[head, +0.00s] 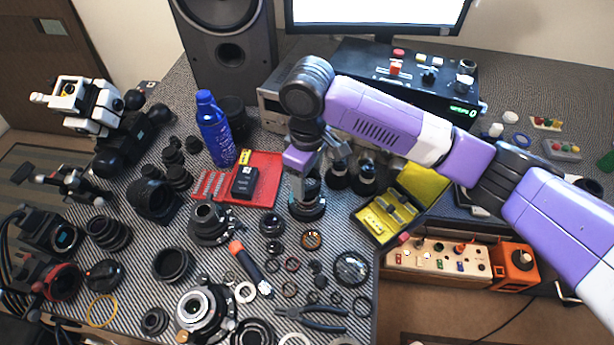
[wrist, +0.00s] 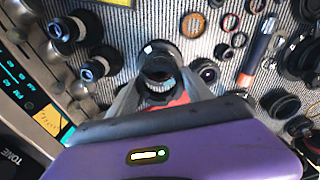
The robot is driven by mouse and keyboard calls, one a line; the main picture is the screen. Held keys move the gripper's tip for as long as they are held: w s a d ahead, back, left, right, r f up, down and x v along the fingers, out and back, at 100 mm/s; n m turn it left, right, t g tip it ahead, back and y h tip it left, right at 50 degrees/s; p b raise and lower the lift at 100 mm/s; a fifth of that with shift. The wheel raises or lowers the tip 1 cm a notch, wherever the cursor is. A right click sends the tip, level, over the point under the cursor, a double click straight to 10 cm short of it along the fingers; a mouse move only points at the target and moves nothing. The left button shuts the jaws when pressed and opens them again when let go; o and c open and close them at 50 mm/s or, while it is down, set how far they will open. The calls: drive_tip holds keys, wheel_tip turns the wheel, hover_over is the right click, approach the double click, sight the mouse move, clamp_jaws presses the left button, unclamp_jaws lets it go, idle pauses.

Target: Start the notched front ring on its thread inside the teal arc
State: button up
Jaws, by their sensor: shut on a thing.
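My gripper (head: 304,172) points down over an upright lens assembly (head: 308,208) at the middle of the bench. In the wrist view its two grey fingers close on a dark round ring (wrist: 158,66) at the top of that assembly. The ring looks in line with the assembly, but I cannot tell whether it touches the thread. A pale teal band (wrist: 161,86) shows just below the ring's dark opening. The ring's notches and the thread are too small or hidden to make out.
A red mat (head: 265,170) and blue bottle (head: 214,128) stand left of the gripper. A yellow tray (head: 372,222) lies close on the right. Several loose rings, a screwdriver (head: 250,268) and pliers (head: 312,318) crowd the front. An instrument box (head: 440,85) stands behind.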

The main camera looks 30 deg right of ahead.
drive_tip(key=shift+f+b, duration=0.65)
drive_tip(key=shift+f, duration=1.45)
drive_tip(key=shift+f, duration=0.25)
drive_tip(key=shift+r+p, duration=0.25)
drive_tip(key=shift+p, duration=0.8)
drive_tip(key=shift+f, duration=0.4)
idle(0.8)
drive_tip(key=o, duration=1.4)
